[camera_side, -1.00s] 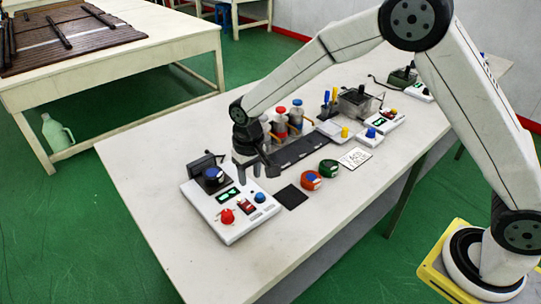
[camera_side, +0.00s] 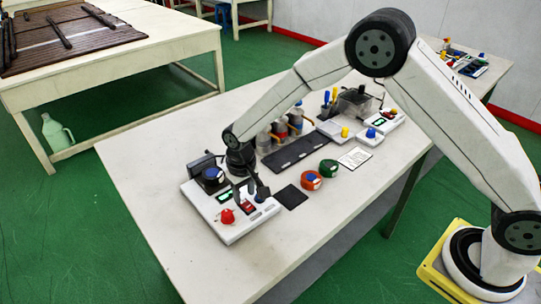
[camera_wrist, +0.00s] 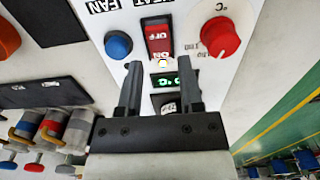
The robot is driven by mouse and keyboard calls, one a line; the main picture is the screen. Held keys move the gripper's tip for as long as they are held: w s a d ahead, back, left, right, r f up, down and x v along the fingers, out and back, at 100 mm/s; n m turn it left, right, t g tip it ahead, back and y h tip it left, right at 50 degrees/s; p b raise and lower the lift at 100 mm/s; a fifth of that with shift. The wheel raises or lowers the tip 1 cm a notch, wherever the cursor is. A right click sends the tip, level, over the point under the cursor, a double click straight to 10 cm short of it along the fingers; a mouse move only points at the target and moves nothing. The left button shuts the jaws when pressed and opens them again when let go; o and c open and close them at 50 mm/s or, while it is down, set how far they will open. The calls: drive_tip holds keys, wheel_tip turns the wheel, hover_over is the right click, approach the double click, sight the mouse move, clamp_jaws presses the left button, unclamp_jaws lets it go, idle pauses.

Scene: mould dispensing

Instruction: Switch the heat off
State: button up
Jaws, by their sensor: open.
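The white control panel (camera_side: 245,222) lies at the near left of the table. It carries a red rocker switch (camera_wrist: 157,38) with white lettering, beside a printed "HEAT" and "FAN" label. A blue button (camera_wrist: 118,45) is on one side of the switch and a red dial (camera_wrist: 220,37) on the other. My gripper (camera_side: 250,188) is open and empty above the panel. In the wrist view its two fingers (camera_wrist: 159,68) point at the switch, apart from each other, with a green-lit display between them.
A dark block with a blue-topped knob (camera_side: 212,175) stands at the panel's left end. A black square (camera_side: 290,197), an orange-red round item (camera_side: 311,180) and a green one (camera_side: 328,168) lie to the right. Bottles (camera_side: 280,130) stand behind. The table front is clear.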

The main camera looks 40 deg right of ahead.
sight(246, 205)
drive_tip(key=shift+f, duration=1.35)
clamp_jaws()
drive_tip(key=shift+t, duration=0.3)
drive_tip(key=shift+s+d+t, duration=0.1)
drive_tip(key=shift+s+t, duration=0.15)
drive_tip(key=shift+t, duration=0.85)
